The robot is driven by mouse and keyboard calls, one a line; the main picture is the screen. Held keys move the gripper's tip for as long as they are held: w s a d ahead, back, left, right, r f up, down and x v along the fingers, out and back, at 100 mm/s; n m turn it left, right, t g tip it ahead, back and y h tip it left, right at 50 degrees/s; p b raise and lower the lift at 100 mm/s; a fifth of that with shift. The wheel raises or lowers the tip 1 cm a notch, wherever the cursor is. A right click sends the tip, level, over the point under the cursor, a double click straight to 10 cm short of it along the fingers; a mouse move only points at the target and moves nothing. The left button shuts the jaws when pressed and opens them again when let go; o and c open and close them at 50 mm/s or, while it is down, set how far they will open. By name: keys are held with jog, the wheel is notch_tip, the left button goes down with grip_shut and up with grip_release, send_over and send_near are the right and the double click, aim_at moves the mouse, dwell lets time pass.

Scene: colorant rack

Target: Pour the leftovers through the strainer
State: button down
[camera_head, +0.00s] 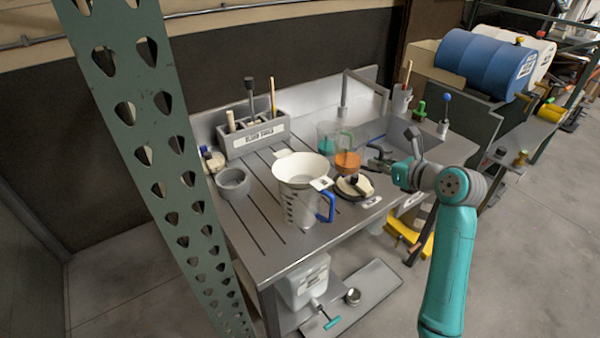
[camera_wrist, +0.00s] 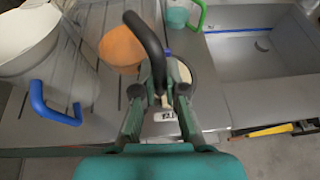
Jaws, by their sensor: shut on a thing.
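A white cone strainer (camera_head: 302,168) sits on top of a large clear measuring jug (camera_head: 297,208) with a blue handle; it also shows at the left of the wrist view (camera_wrist: 22,35). A clear cup with orange leftovers (camera_head: 347,160) stands just right of and behind the strainer; its orange part is near the middle of the wrist view (camera_wrist: 122,48). My gripper (camera_head: 378,157) comes from the right and is shut on a black curved handle (camera_wrist: 152,45), which seems to belong to the orange cup. A green-handled cup with teal liquid (camera_head: 327,136) stands behind it.
A round pale disc with a dark rim (camera_head: 354,187) lies in front of the orange cup. The sink (camera_head: 388,138) is to the right. A grey tool holder (camera_head: 254,136) and a grey bowl (camera_head: 233,183) stand at the left. The bench's front left is clear.

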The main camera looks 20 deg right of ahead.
aim_at(368, 143)
jog(key=shift+r, duration=0.1)
dwell(0.3)
jog(key=a+r+n, duration=0.1)
jog(key=r, duration=0.1)
jog(key=a+r+n+h, duration=0.1)
jog(key=r, duration=0.1)
jog(key=s+a+r+n+t+h, duration=0.1)
jog(key=r+n, duration=0.1)
jog(key=shift+s+a+r+n+t+h, duration=0.1)
jog(key=shift+a+r+n+t+h, duration=0.1)
jog(key=shift+a+r+n+h, duration=0.35)
jog(key=shift+s+a+r+n+t+h, duration=0.1)
jog(key=shift+a+r+n+t+h, duration=0.2)
jog(key=shift+r, duration=0.4)
jog(key=shift+a+r+n, duration=0.2)
jog(key=shift+r+n, duration=0.15)
jog(key=shift+r, duration=0.05)
jog(key=shift+s+a+n+t+h+p, duration=0.15)
jog(key=shift+a+n+t+h+p, duration=0.2)
jog(key=shift+n, duration=0.25)
dwell(0.5)
jog(key=shift+s+a+r+n+t+h, duration=0.1)
jog(key=shift+a+r+n+t+h, duration=0.2)
jog(key=shift+r+n, duration=0.4)
jog(key=shift+s+a+r+n+t+h, duration=0.1)
jog(key=shift+a+r+n+t+h, duration=0.2)
jog(key=shift+r+n, duration=0.35)
dwell(1.2)
